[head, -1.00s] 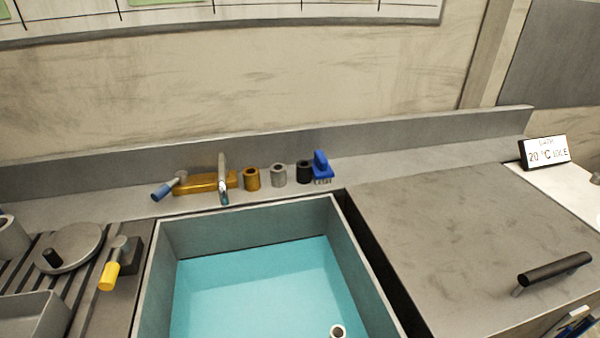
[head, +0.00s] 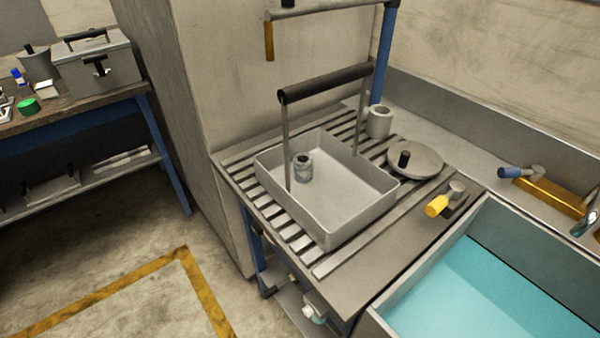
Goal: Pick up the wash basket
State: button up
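The wash basket (head: 345,226) is a grey, shallow square tray with a tall handle, topped by a black grip bar (head: 326,83). It stands upright on a slatted drainboard (head: 333,262) left of the sink. A small grey ring-shaped part (head: 303,168) sits inside it, near its left back side. My gripper does not show in the head view, so its place and state are hidden.
A sink with teal liquid (head: 480,295) lies to the right. A round lid (head: 415,160), a grey cup (head: 379,121) and a yellow-handled valve (head: 438,205) are close to the basket. A blue post with an overhead bar (head: 325,8) rises behind. A bench (head: 80,110) stands left; the floor in front is clear.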

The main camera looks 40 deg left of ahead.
aim_at(346, 191)
jog(key=u, duration=1)
